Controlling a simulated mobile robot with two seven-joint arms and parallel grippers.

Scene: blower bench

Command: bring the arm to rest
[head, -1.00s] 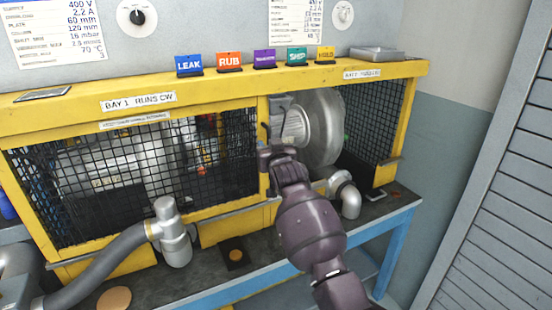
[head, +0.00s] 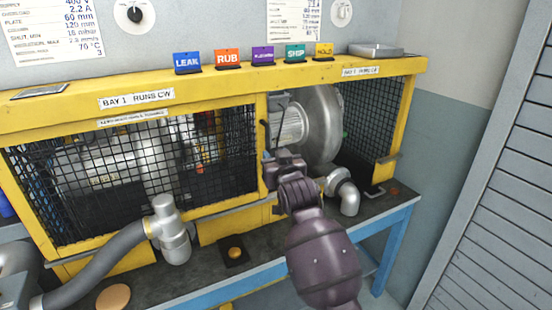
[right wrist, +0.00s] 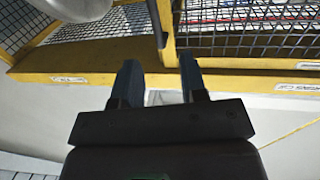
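My right arm comes up from the bottom of the head view, with its dark purple wrist and right gripper (head: 281,168) in front of the yellow post between the two bays. In the right wrist view the two dark fingers (right wrist: 159,78) stand apart with nothing between them, so the gripper is open and empty. Beyond the fingers the yellow frame (right wrist: 228,80) and black mesh show. In the head view the fingertips are small and partly hidden by the wrist. My left gripper is not in view.
The left bay has a mesh front (head: 80,190); a silver blower (head: 318,128) sits in the open right bay. A pipe elbow (head: 345,190), a grey hose (head: 95,262) and an orange button (head: 236,253) are on the bench. Coloured tags (head: 228,58) stand on top. Floor at right is free.

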